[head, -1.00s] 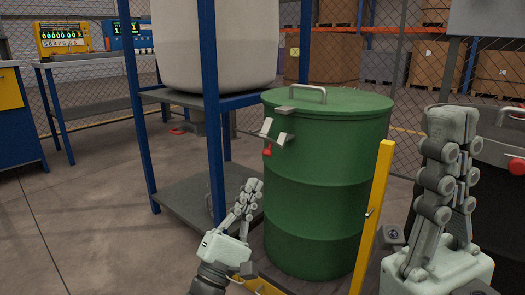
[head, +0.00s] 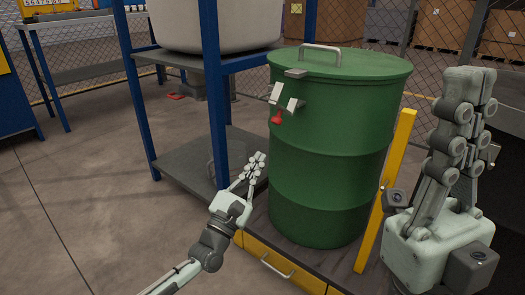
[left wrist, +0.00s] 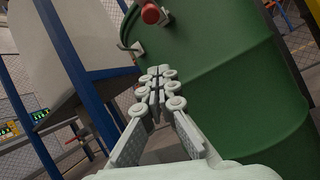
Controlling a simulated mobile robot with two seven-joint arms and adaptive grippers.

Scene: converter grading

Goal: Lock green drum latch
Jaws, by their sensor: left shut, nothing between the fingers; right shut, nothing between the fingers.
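The green drum (head: 325,165) stands upright on a low platform, its lid on with a metal handle on top. The latch (head: 284,98), with pale plates and a red knob (head: 277,117), is on the drum's upper left side. In the left wrist view the red knob (left wrist: 150,14) is at the top edge beside the drum wall (left wrist: 225,85). My left gripper (head: 257,160) is shut and empty, low beside the drum's left side and below the latch; it also shows in the left wrist view (left wrist: 158,72). My right gripper (head: 470,75) is shut and empty, pointing up, right of the drum.
A blue-post rack (head: 215,100) with a pale bulk container (head: 215,22) stands close left of the drum. A yellow post (head: 388,185) rises at the drum's right. The platform has a yellow front edge (head: 265,262). Open floor lies at the left.

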